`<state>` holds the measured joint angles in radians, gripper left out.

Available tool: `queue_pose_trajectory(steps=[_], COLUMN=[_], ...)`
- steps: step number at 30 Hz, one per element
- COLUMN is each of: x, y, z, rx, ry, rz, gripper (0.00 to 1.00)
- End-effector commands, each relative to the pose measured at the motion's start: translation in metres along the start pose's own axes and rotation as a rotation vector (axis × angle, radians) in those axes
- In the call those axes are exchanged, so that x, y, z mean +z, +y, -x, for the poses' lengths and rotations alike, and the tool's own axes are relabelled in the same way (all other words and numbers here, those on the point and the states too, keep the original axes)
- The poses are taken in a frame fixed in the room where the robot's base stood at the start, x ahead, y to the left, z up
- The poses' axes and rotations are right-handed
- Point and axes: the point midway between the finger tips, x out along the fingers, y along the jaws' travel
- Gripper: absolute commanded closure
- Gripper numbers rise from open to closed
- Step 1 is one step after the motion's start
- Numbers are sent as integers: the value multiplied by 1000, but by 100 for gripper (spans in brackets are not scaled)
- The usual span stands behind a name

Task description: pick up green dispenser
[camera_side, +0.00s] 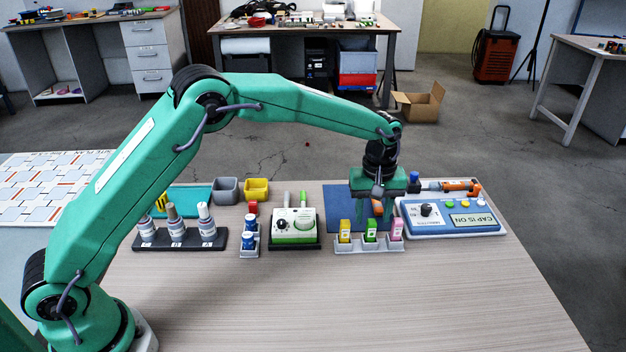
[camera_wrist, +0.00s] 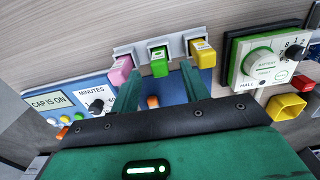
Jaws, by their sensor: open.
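The green dispenser (camera_side: 370,231) stands in the middle slot of a white rack (camera_side: 347,248), between a yellow dispenser (camera_side: 345,231) and a pink dispenser (camera_side: 396,229). In the wrist view the green dispenser (camera_wrist: 159,62) is between the pink one (camera_wrist: 120,72) on the left and the yellow one (camera_wrist: 203,54) on the right. My gripper (camera_side: 376,208) is open and empty, just above and behind the rack in the side view. In the wrist view its fingertips (camera_wrist: 161,72) spread to either side of the green dispenser. Contact cannot be told.
A blue panel with a dial (camera_side: 450,215) stands close on the right, and a green-and-white dial box (camera_side: 294,227) on the left. An orange object (camera_side: 377,207) lies behind the rack on a blue mat (camera_side: 338,208). The front of the table is clear.

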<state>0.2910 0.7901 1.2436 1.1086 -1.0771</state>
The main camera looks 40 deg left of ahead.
Motion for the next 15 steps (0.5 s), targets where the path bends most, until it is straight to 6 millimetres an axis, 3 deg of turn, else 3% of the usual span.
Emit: queue_pose_trajectory(steps=[5, 15], x=[0, 0], y=[0, 0], z=[-5, -42], rx=[0, -1], ry=[0, -1], rz=[0, 0], gripper=[55, 55])
